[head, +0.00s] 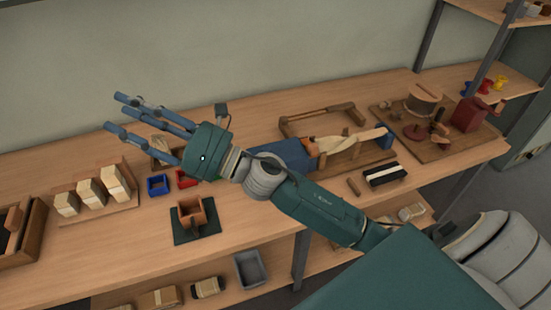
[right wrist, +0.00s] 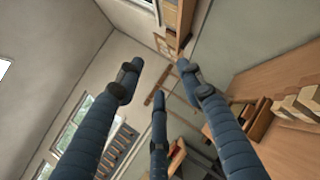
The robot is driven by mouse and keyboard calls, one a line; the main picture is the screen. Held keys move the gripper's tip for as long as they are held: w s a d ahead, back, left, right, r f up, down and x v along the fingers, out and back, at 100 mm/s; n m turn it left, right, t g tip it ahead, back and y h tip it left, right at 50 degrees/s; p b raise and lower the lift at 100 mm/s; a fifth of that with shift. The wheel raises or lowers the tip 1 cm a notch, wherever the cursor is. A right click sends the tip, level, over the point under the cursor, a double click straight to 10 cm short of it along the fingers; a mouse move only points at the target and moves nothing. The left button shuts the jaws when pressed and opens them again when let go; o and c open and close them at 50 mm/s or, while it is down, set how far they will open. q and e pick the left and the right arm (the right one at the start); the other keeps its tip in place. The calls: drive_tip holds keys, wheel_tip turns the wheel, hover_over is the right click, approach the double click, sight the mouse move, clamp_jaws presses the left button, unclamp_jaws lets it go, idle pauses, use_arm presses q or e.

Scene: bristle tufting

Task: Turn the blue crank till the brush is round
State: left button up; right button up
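A pale, twisted, fan-shaped piece that looks like the brush (head: 345,138) lies between a blue end block (head: 376,141) and another blue block (head: 290,154) on a wooden frame, in the head view. My right forearm passes in front of the left blue block and hides part of it. I cannot make out a blue crank handle. My right gripper (head: 116,112) is left of the frame, high over the bench, with blue fingers spread and nothing between them. In the right wrist view the fingers (right wrist: 160,85) are apart and empty. My left gripper is not in view.
The wooden bench (head: 110,250) holds pale blocks on a stand (head: 92,195), a blue tray (head: 158,185), a wooden box on a green mat (head: 193,237), a striped black block (head: 385,174) and a board with a dark red box (head: 470,114). Its front left is fairly clear.

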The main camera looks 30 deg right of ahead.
drive_tip(key=s+a+n+g+y, duration=0.2)
drive_tip(key=a+n+g+y, duration=0.15)
drive_tip(key=n+g, duration=0.4)
drive_tip(key=n+g+h, duration=0.9)
drive_tip(key=n+h, duration=1.1)
drive_tip(key=n, duration=0.1)
hover_over(277, 158)
wheel_tip(277, 158, down, 15)
drive_tip(key=shift+w+d+f, duration=0.1)
drive_tip(key=shift+f, duration=0.3)
wheel_tip(277, 158, down, 8)
drive_tip(key=p, duration=0.3)
drive_tip(key=shift+f, duration=1.05)
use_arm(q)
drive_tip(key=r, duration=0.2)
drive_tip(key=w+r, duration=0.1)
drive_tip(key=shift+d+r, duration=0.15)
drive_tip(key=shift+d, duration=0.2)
use_arm(e)
clamp_jaws()
